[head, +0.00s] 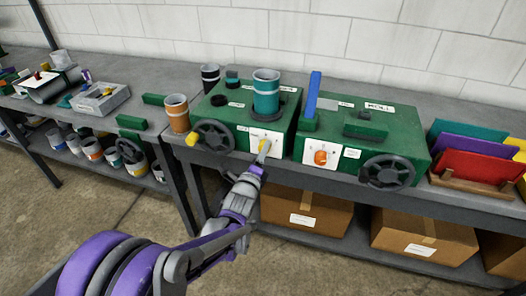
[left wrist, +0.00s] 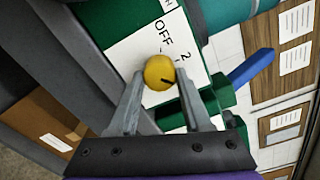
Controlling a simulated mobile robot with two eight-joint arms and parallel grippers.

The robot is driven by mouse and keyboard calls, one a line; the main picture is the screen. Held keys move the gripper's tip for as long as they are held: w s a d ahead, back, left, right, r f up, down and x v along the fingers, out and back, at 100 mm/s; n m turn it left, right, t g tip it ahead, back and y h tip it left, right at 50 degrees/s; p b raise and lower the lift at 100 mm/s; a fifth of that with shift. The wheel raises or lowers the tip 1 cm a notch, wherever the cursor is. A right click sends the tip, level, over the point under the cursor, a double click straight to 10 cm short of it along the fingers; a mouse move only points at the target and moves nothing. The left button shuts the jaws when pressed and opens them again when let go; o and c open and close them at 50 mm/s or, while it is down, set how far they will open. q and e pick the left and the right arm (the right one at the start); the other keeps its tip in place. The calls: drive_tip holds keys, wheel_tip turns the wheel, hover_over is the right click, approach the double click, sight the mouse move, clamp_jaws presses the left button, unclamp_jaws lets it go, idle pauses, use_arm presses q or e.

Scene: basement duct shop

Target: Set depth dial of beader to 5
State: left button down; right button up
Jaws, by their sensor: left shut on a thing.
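The left green machine (head: 228,110) has a white dial plate (head: 272,137) on its front; its labels are too small to read, so I cannot confirm that it is the beader. In the left wrist view the plate (left wrist: 128,50) shows "OFF" and "2"; other marks are hidden or unclear. A round yellow knob (left wrist: 157,71) with a black pointer line sits on it. The line points to the lower right in that view, away from "OFF". My left gripper (head: 263,151) is shut on the knob, one finger on each side (left wrist: 160,76). My right gripper is not in view.
A second green machine (head: 378,143), labelled like "ROLL", has an orange knob (head: 320,157) and a dark handwheel (head: 388,171). Another handwheel (head: 213,136) is left of my gripper. A teal cup (head: 266,93) stands on the left machine. Cardboard boxes (head: 305,211) sit below.

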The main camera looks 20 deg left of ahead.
use_arm(q)
drive_tip(key=shift+m, duration=1)
drive_tip(key=shift+f, duration=0.1)
drive_tip(key=shift+c, duration=1.7)
unclamp_jaws()
drive_tip(key=s, duration=1.1)
drive_tip(key=shift+a, duration=0.15)
